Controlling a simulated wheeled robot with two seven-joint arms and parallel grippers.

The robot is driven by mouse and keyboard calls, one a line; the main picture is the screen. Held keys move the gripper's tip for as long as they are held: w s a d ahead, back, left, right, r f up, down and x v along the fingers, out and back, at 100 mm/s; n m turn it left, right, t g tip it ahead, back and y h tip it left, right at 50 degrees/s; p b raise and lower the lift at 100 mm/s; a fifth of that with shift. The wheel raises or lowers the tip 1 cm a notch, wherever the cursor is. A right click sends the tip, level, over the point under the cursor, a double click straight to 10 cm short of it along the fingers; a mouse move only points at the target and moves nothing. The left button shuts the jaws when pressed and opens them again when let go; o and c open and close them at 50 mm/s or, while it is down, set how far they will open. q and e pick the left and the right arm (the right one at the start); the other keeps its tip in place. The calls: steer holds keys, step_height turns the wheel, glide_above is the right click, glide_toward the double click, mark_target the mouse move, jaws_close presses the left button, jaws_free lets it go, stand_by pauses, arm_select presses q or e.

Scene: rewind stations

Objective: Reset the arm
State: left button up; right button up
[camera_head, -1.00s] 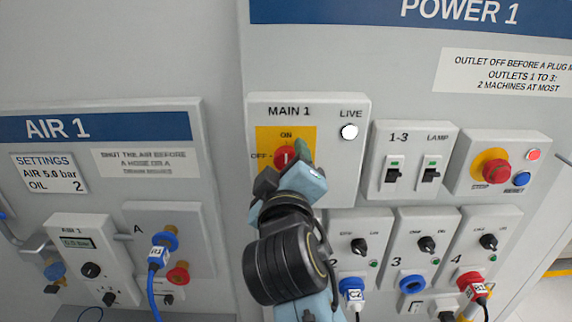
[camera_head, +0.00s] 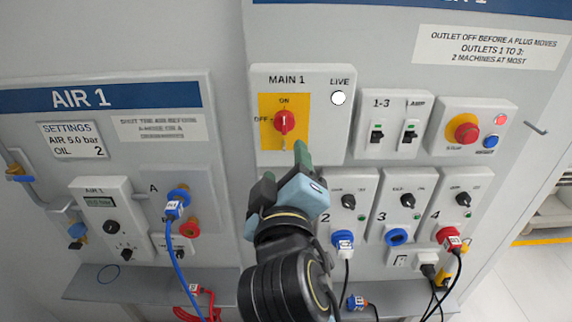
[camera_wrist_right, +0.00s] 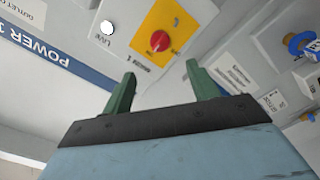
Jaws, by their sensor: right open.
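My right gripper (camera_head: 282,170) is open and empty in front of the lower part of the MAIN 1 box. Its two green fingers (camera_wrist_right: 160,92) stand apart in the right wrist view, with nothing between them. The red MAIN 1 knob (camera_head: 284,121) on its yellow plate (camera_head: 267,142) is just above the fingertips and clear of them, with ON marked above and OFF at its left. The knob also shows beyond the fingers in the wrist view (camera_wrist_right: 160,41). The white LIVE lamp (camera_head: 338,98) is at its right. My left gripper is not in view.
Right of MAIN 1 are the 1-3 and LAMP switches (camera_head: 376,137) and a red stop button (camera_head: 466,132). Below are outlets with blue (camera_head: 342,239) and red plugs (camera_head: 448,237). The AIR 1 panel (camera_head: 108,222) is at the left. A grey shelf (camera_head: 130,283) runs below.

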step_height(320, 180, down, 29)
steer(key=w+a+n+g+y+b, duration=0.1)
steer(key=w+g+b, duration=0.2)
steer(key=g+b, duration=0.15)
steer(key=s+d+f+m+g+b, duration=0.1)
steer(key=s+d+f+g, duration=0.25)
steer(key=f, duration=0.85)
steer(key=s+d+f+g+b, duration=0.15)
steer(key=s+f, duration=0.25)
steer(key=f, duration=0.8)
steer(key=s+d+f+m+g+b, duration=0.1)
steer(key=s+d+f+m+g, duration=0.1)
steer(key=s+d+f, duration=0.45)
steer(key=s+d+f+m+g+b, duration=0.15)
steer(key=s+d+f, duration=0.25)
steer(key=s+f, duration=0.6)
arm_select(q)
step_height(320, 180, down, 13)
steer(key=b, duration=0.3)
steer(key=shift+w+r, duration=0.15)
arm_select(e)
steer(key=s+d+f+m+g+h, duration=0.1)
steer(key=s+d+f+m+g, duration=0.1)
steer(key=s+d+f, duration=0.4)
steer(key=s+d+f+m+g+h, duration=0.1)
steer(key=s+d+f, duration=0.5)
steer(key=s, duration=0.6)
steer(key=shift+s+d+f+m+g, duration=0.25)
steer(key=shift+f+m+g, duration=0.25)
steer(key=shift+m, duration=0.35)
